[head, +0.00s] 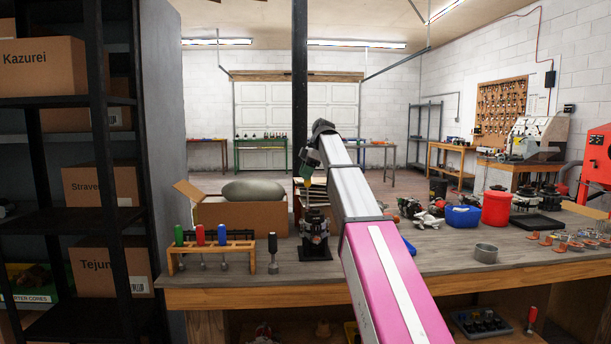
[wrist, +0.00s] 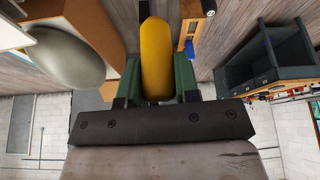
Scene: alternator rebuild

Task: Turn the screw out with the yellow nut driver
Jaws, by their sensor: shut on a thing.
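The yellow nut driver (head: 307,181) hangs from my gripper (head: 307,168) in the head view, its handle end just under the fingers. In the wrist view its yellow handle (wrist: 156,55) sits between the two green fingers of my gripper (wrist: 157,75), which are shut on it. An alternator (head: 315,241) stands on a dark base on the workbench, directly below the driver in the head view. The driver's lower end meets the alternator's top in the picture; whether they touch is unclear. The screw is too small or hidden to see.
A wooden rack (head: 240,246) with green, red and blue drivers stands left on the bench, with a dark-handled tool (head: 272,252) beside it. An open carton (head: 240,218) is behind. A metal cup (head: 486,254), blue bin (head: 463,217) and red bucket (head: 496,209) stand right.

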